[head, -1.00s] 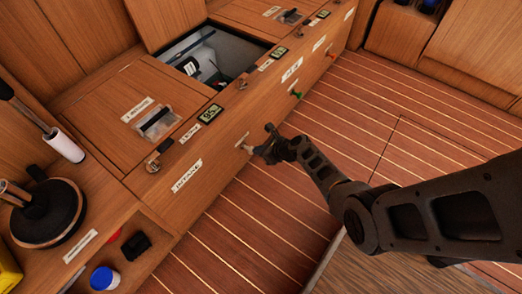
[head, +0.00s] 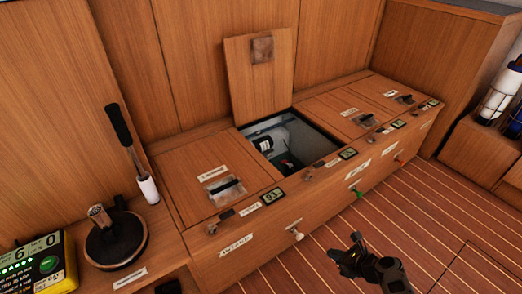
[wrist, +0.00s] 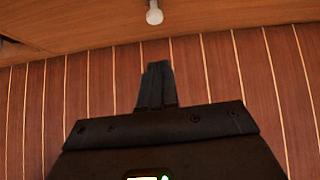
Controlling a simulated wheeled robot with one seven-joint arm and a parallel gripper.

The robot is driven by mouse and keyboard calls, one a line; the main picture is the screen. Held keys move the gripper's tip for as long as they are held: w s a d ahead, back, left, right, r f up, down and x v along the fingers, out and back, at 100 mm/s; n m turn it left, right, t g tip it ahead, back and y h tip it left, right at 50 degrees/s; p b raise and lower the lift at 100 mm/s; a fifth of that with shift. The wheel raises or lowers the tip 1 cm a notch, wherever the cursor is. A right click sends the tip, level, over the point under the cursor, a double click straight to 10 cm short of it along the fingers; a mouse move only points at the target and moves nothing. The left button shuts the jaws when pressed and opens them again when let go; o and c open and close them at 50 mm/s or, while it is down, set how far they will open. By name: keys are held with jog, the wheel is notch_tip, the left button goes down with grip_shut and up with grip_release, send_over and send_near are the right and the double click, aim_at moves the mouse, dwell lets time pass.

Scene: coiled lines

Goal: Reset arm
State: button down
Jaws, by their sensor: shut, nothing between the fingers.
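My gripper (head: 350,250) is shut and empty in the head view, above the striped floor and in front of the wooden bench. In the wrist view my gripper (wrist: 158,75) shows its dark fingers together, pointing at the bench front. A white knob (head: 296,235) on the bench front is to the left of my gripper and apart from it. The same white knob shows in the wrist view (wrist: 154,14), beyond the fingertips.
The bench has an open compartment (head: 290,140) with its lid (head: 260,85) raised against the wall. A green knob (head: 357,193) and a red knob (head: 399,161) stick out of the bench front. A black-handled lever (head: 130,140) stands at left. The striped floor (head: 430,210) is clear.

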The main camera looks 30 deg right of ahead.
jog(key=s+a+r+n+h, duration=0.2)
jog(key=s+a+r+n, duration=0.2)
jog(key=s+a+n, duration=0.3)
jog(key=s+a+r+n+h, duration=0.1)
jog(key=s+a+r+n, duration=0.25)
jog(key=s+n, duration=0.5)
jog(key=s+a+r+n+t, duration=0.1)
jog(key=s+a+r+n, duration=0.1)
jog(key=r+n, duration=0.25)
jog(key=s+a+r+n, duration=0.3)
jog(key=r, duration=0.3)
jog(key=s+a+r+n+t+p, duration=0.1)
jog(key=r+n+p, duration=0.3)
jog(key=r+p, duration=0.4)
jog(key=s+a+r+n+t+y+p, duration=0.1)
jog(key=a+r+n+p, duration=0.2)
jog(key=r, duration=2)
jog(key=s+a+r+n+t+y+p, duration=0.1)
jog(key=r+n+p, duration=0.4)
jog(key=r+p, duration=0.7)
notch_tip(320, 180, up, 3)
jog(key=shift+s+a+r+t+p, duration=0.2)
jog(key=shift+s+a+t+p, duration=0.1)
jog(key=shift+a+t, duration=0.35)
